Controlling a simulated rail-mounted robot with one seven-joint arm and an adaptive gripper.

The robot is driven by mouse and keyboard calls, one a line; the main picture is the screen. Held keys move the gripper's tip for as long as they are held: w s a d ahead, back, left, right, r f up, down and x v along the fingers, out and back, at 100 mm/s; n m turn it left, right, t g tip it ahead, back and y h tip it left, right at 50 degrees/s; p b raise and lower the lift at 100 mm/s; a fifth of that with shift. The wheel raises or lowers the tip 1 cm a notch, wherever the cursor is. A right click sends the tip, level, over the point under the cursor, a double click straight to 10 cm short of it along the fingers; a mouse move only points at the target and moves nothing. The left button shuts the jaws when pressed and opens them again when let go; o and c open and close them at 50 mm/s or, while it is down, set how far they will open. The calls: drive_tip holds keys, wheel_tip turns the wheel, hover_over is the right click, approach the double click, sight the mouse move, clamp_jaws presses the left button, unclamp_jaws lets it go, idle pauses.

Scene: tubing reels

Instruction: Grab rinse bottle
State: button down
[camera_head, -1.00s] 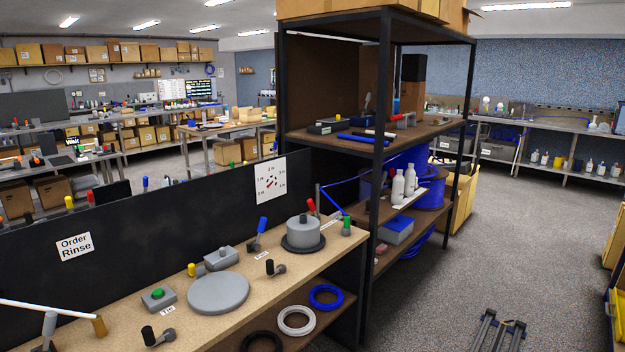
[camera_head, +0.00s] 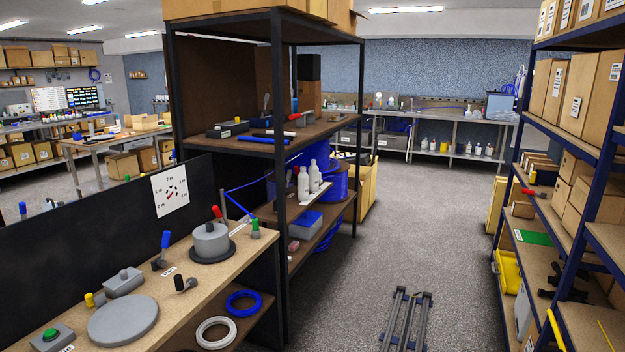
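Two pale grey-white bottles stand upright side by side on a lower shelf of the dark shelving unit; they are the left bottle (camera_head: 303,186) and the right bottle (camera_head: 314,177). A white strip lies at their base. More bottles stand far off at the back wall bench, such as a white bottle (camera_head: 424,144) on its lower shelf. I cannot read a label on any bottle. My gripper is not in view.
The dark shelving unit (camera_head: 284,110) stands in the middle, beside a workbench (camera_head: 200,268). A blue rack with boxes (camera_head: 578,95) lines the right. Two floor rails (camera_head: 408,318) lie in the aisle. The grey floor (camera_head: 425,215) beyond is clear.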

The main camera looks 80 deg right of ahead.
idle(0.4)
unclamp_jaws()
